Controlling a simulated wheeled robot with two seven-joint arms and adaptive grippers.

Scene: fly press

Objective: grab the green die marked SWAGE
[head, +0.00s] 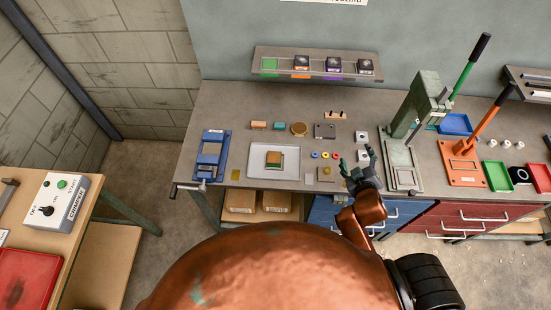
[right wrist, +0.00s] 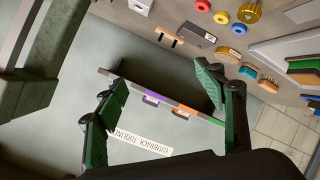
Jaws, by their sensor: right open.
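I cannot read the word SWAGE on any object. A shelf (head: 315,55) at the back wall has a green square (head: 269,64) at its left end, with dark dies (head: 333,64) to its right. No die stands out clearly as the green one. A teal block (head: 279,125) lies on the bench and also shows in the right wrist view (right wrist: 248,72). My right gripper (head: 360,163) is open and empty above the bench's front edge; its fingers spread wide in the right wrist view (right wrist: 160,82). My left gripper is not in view.
A green press (head: 425,105) stands right of my right gripper, an orange lever press (head: 463,165) beyond it. A light tray (head: 256,168) with a stacked block and a blue vise (head: 211,155) are to the left. Coloured rings and small blocks lie between.

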